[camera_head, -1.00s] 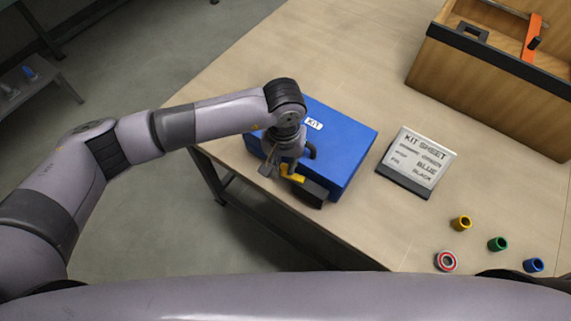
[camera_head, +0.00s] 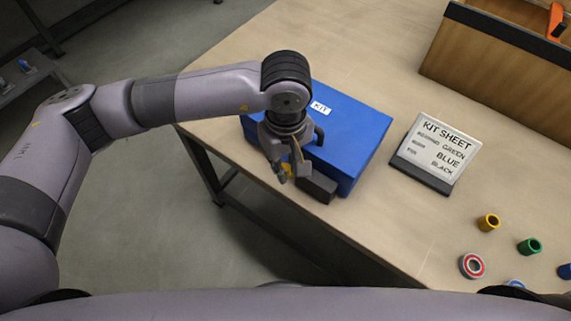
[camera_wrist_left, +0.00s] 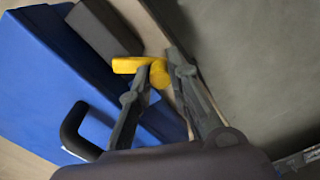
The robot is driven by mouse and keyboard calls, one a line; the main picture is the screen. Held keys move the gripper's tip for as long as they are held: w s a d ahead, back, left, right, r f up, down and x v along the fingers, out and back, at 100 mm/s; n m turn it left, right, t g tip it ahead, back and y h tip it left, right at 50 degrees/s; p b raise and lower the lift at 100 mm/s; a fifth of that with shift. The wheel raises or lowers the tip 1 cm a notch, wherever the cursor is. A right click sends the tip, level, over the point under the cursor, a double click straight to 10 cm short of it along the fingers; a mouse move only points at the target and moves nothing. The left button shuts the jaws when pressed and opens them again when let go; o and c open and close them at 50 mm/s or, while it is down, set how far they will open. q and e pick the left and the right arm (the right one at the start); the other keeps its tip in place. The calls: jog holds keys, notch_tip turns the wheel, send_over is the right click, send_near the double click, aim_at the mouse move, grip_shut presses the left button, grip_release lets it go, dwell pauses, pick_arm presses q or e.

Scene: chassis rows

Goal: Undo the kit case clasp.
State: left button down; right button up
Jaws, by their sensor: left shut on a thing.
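My left gripper (camera_head: 284,178) is at the case's front, pointing down. In the left wrist view, its two fingers (camera_wrist_left: 169,72) are shut on the yellow clasp (camera_wrist_left: 134,65). In the head view, the fingers hide most of the clasp (camera_head: 288,170). A dark grey block (camera_head: 318,189) sits beside the clasp at the case's front. My right gripper is not in view.
A kit sheet stand (camera_head: 437,151) is right of the case. A yellow tube (camera_head: 488,222), a green tube (camera_head: 529,246), a red-and-grey ring (camera_head: 472,265) and blue parts lie front right. A wooden box (camera_head: 490,60) stands back right. The table's front edge is close below the gripper.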

aim_at(286, 168)
pick_arm(q)
jog(key=shift+s, duration=0.1)
dwell(0.4)
jog(key=c, duration=1.5)
grip_release()
notch_tip(286, 168, up, 12)
